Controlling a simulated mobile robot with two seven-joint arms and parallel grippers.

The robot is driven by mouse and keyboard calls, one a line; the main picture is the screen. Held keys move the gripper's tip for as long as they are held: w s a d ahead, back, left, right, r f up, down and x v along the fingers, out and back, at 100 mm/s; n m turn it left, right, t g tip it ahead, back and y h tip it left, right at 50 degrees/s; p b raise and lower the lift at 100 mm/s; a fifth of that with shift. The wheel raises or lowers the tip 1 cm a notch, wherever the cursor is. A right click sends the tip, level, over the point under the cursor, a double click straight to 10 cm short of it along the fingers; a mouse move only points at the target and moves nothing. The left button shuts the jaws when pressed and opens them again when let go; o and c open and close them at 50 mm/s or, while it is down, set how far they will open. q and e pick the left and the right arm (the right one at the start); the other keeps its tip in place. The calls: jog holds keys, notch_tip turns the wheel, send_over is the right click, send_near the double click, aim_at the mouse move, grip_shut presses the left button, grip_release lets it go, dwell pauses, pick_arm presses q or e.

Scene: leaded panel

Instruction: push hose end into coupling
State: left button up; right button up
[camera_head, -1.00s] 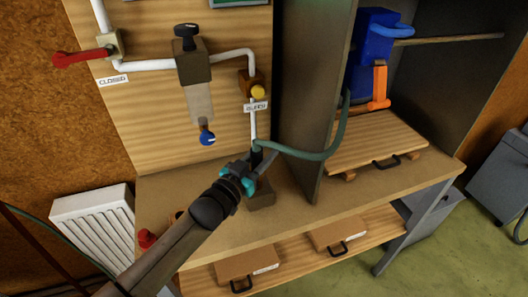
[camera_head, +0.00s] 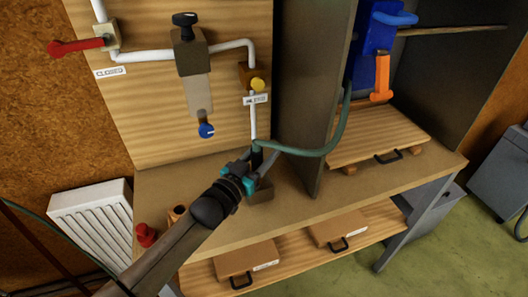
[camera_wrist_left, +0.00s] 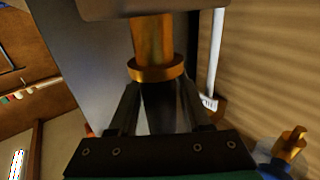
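In the left wrist view the fingers (camera_wrist_left: 160,115) are closed around a dark sleeve below a brass collar (camera_wrist_left: 156,69). A brass tube (camera_wrist_left: 153,38) runs from the collar to a dark block (camera_wrist_left: 150,8) at the top edge, apparently the coupling. I cannot tell how deep the tube sits in it. My right gripper is not in view.
A plywood board with white pipes, a red lever (camera_head: 75,47), a yellow knob (camera_head: 258,85) and a blue knob (camera_head: 206,130) stands behind. A grey partition (camera_head: 300,100) rises right of the gripper. A red item (camera_head: 146,235) stands on the bench's left end.

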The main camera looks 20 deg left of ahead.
pick_arm(q)
jog(key=o, duration=0.3)
jog(key=shift+s, duration=0.15)
jog(key=p+v, duration=0.1)
jog(key=v, duration=1.4)
dwell(0.4)
